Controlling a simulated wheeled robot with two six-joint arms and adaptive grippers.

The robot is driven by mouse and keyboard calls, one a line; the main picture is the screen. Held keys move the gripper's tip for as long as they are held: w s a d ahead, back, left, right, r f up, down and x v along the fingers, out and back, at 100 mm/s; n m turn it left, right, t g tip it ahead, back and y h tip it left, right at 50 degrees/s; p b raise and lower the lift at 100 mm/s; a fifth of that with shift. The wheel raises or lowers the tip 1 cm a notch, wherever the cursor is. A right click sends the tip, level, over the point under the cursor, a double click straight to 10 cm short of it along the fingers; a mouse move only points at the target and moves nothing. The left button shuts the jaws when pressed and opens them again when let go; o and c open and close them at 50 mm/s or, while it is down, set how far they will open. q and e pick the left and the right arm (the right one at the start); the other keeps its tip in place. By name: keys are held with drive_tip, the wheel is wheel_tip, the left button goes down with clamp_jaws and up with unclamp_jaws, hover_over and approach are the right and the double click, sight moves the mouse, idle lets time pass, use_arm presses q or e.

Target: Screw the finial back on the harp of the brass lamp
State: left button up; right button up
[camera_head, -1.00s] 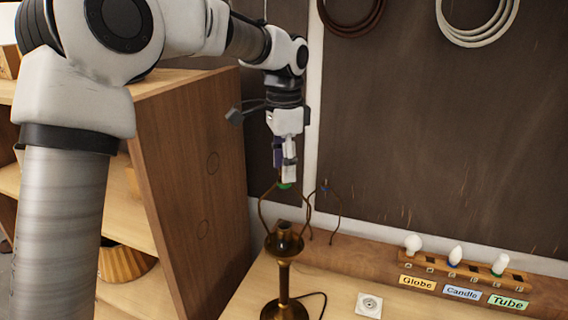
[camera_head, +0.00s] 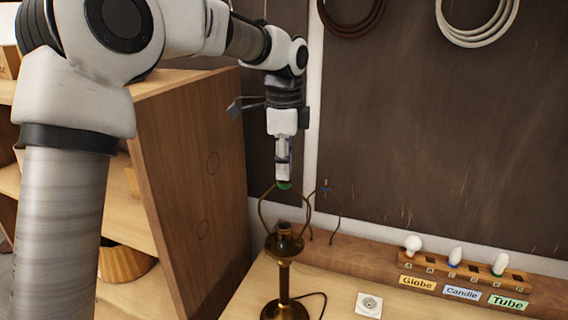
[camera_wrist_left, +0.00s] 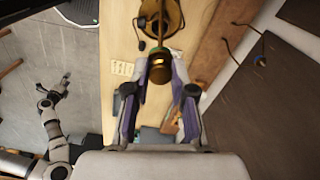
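The brass lamp (camera_head: 285,275) stands upright on the table, its harp (camera_head: 263,212) rising above the socket. A green piece (camera_head: 284,185) shows at the harp's top, just under my left gripper (camera_head: 283,176). In the left wrist view, the brass finial (camera_wrist_left: 158,70) sits between the fingertips of my left gripper (camera_wrist_left: 162,68), which look closed on its sides. The green piece is just beyond it there. I cannot tell how tightly the finial sits on the harp. My right arm shows small at the left of the wrist view; its gripper (camera_wrist_left: 58,90) is too small to read.
A second harp (camera_head: 327,205) with a blue piece stands behind the lamp. A wooden rack (camera_head: 450,270) with several bulbs and labels is at the right. A wall socket plate (camera_head: 369,304) lies on the table. A wooden shelf (camera_head: 200,180) stands close at left.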

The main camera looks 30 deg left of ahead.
use_arm(q)
drive_tip(key=o, duration=0.4)
wheel_tip(320, 180, up, 12)
drive_tip(key=shift+f, duration=0.1)
